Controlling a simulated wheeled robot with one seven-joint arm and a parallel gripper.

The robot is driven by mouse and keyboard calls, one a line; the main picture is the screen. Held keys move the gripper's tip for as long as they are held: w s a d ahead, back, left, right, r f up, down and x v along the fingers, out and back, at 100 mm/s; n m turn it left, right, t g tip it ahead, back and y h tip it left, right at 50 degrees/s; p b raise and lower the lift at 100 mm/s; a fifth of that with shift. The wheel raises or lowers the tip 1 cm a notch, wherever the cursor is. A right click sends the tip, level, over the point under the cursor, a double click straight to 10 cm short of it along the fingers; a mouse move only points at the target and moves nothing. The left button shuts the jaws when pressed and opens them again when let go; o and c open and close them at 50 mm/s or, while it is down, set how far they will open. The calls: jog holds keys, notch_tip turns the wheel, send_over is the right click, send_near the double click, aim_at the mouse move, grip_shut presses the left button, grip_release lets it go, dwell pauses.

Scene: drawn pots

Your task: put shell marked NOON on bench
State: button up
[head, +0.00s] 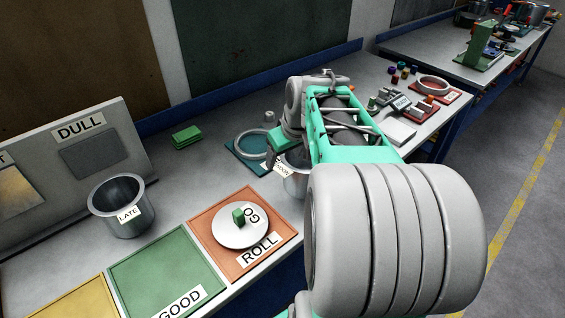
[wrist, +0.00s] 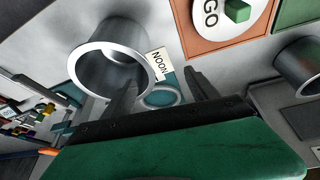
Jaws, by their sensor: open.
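The shell marked NOON is a grey metal cup, partly hidden behind my arm in the head view (head: 297,182). In the wrist view it shows as an open-mouthed cylinder (wrist: 92,72) with a white NOON tag (wrist: 160,63). My gripper (wrist: 161,74) is open. One finger overlaps the shell's rim and the other is apart, with the tag between them; I cannot tell whether a finger is inside the mouth. In the head view my gripper (head: 278,152) is just above the shell. The bench (head: 175,190) is grey; the shell's base is hidden.
Another shell marked LATE (head: 122,208) stands at left. An orange tray (head: 205,215) marked ROLL holds a white GO disc (head: 232,232) with a green block. A green tray (head: 150,265) lies beside it. A teal ring fixture (head: 240,150) and green blocks (head: 187,137) are behind.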

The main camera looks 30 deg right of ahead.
jog(key=v, duration=0.8)
jog(key=s+a+f, duration=0.4)
jog(key=a+f, duration=0.1)
jog(key=a, duration=0.4)
jog(key=s+a+f, duration=0.3)
jog(key=a+f, duration=0.3)
jog(key=a, duration=0.3)
jog(key=shift+s+a+g+b, duration=0.3)
jog(key=shift+s+g+b, duration=0.05)
jog(key=shift+s+g, duration=0.05)
